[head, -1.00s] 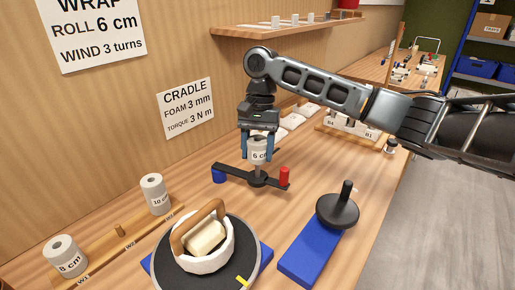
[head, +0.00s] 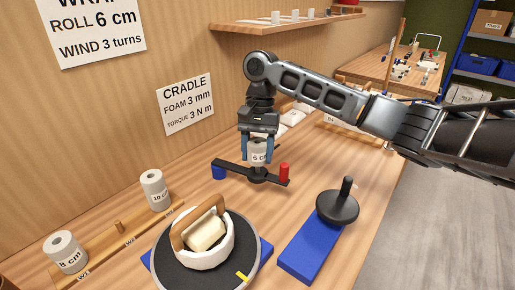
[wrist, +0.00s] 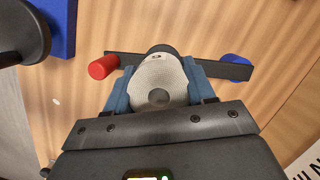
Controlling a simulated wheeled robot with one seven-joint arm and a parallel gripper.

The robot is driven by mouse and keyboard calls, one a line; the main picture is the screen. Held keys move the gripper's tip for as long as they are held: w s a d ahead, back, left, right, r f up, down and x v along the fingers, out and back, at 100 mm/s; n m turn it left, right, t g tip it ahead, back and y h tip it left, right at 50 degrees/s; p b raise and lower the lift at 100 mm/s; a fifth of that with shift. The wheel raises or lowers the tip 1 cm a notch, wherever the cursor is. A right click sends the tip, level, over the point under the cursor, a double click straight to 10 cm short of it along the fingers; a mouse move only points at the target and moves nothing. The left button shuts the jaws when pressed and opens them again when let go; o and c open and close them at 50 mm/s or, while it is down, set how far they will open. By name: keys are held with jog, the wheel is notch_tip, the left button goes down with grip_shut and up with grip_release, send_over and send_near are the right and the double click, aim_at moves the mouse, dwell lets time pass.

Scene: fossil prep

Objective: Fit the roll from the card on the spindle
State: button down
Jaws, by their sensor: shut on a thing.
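The wall card (head: 92,28) reads "ROLL 6 cm, WIND 3 turns". My gripper (head: 257,153) is shut on the white roll (head: 257,158) marked 6 cm, which also shows between the fingers in the wrist view (wrist: 158,78). The roll is upright over the middle of a black crossbar (head: 236,171) with a blue end and a red end (head: 285,173). Its bottom is close to the round hub (head: 257,178) at the bar's middle. The spindle's pin is hidden, so I cannot tell if the roll is fully seated.
An 8 cm roll (head: 66,253) and a 10 cm roll (head: 155,190) stand on a wooden rack at the left, with a bare peg between them. A turntable (head: 183,272) holds a white ring with a block and wooden handle. A black knobbed disc (head: 338,207) stands on a blue base (head: 306,252).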

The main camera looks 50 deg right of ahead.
aim_at(258, 140)
jog(key=shift+w+d+b+x, duration=0.1)
jog(key=shift+d+b+x, duration=0.1)
jog(key=shift+x, duration=0.65)
jog(key=shift+w+d+b+x, duration=0.1)
jog(key=shift+d+b+x, duration=0.05)
jog(key=shift+x, duration=0.7)
jog(key=shift+f+p, duration=0.3)
jog(key=shift+p, duration=0.1)
dwell(0.4)
dwell(0.7)
jog(key=shift+c, duration=1.6)
grip_release()
jog(key=shift+s+a+r+v, duration=0.15)
jog(key=shift+a+v, duration=0.1)
jog(key=shift+v, duration=0.9)
jog(key=shift+s+a+v, duration=0.15)
jog(key=shift+a+v, duration=0.1)
jog(key=shift+v, duration=0.9)
jog(key=shift+s+a+r+v, duration=0.1)
jog(key=shift+a+v, duration=0.1)
jog(key=shift+v, duration=0.95)
